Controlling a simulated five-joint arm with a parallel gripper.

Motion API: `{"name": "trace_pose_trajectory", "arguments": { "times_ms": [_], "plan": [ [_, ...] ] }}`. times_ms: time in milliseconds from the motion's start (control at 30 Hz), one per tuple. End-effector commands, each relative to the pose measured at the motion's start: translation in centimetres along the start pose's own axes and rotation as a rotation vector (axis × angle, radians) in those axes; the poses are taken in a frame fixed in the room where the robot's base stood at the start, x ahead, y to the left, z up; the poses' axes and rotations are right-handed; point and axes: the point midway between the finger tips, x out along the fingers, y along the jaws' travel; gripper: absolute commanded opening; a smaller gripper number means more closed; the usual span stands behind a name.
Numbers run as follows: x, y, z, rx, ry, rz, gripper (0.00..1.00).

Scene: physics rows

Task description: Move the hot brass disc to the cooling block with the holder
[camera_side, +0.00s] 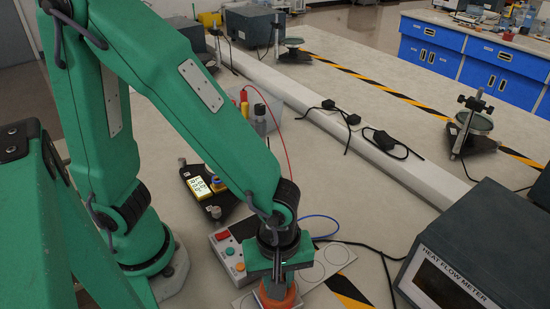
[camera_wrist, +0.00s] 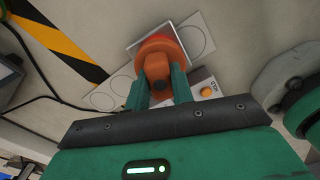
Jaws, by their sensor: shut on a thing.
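My gripper (camera_side: 277,278) is shut on an orange holder (camera_side: 278,297) at the bottom of the side view. The wrist view shows both green fingers (camera_wrist: 158,88) on either side of the holder's stem (camera_wrist: 156,68). Its wider, rounded orange part lies just beyond. A grey square-edged piece (camera_wrist: 136,44) shows partly beneath or behind the holder; I cannot tell if it is the cooling block. The hot brass disc is not clearly visible, and I cannot tell whether it is under the holder.
A pale strip with printed circles (camera_side: 337,254) lies beside the holder. A control box with buttons (camera_side: 228,250) is close to its left. A black stand (camera_side: 228,206) is behind, and the heat flow meter (camera_side: 452,262) stands at right. Cables cross the bench.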

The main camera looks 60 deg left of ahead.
Motion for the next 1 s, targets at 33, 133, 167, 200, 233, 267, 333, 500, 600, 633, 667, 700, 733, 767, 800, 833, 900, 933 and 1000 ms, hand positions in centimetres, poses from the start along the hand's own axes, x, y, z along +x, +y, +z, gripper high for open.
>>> {"name": "trace_pose_trajectory", "arguments": {
  "times_ms": [33,133,167,200,233,267,333,500,600,633,667,700,733,767,800,833,900,933,1000],
  "plan": [
    [-0.2,0.0,0.0,0.0,-0.001,0.002,0.01],
    [-0.6,0.0,0.0,0.0,0.0,0.001,0.01],
    [-0.7,0.0,0.0,0.0,0.0,0.001,0.01],
    [-0.8,0.0,0.0,0.0,-0.001,0.002,0.01],
    [-0.9,0.1,0.0,0.0,-0.001,0.002,0.01],
    [-1.1,0.1,0.0,0.0,-0.001,0.002,0.01],
    [-1.3,0.0,0.0,0.0,-0.001,0.002,0.01],
    [-1.9,0.1,0.0,0.0,-0.001,0.002,0.01],
    [-2.3,0.1,0.0,0.0,-0.001,0.002,0.01],
    [-2.4,0.1,0.0,0.0,-0.001,0.002,0.01],
    [-2.5,0.1,0.0,0.0,-0.001,0.002,0.01],
    [-2.6,0.1,0.0,0.0,-0.001,0.002,0.01],
    [-2.7,0.1,0.0,0.0,-0.001,0.002,0.01],
    [-2.8,0.1,0.0,0.0,-0.001,0.002,0.01],
    [-3.0,0.1,0.0,0.0,-0.001,0.002,0.01],
    [-3.1,0.0,0.0,0.0,-0.001,0.001,0.01],
    [-3.3,0.0,0.0,0.0,-0.001,0.002,0.01],
    [-3.4,0.0,0.0,0.0,-0.001,0.002,0.01],
    [-3.7,0.0,0.0,0.0,-0.001,0.002,0.01]
  ]
}}
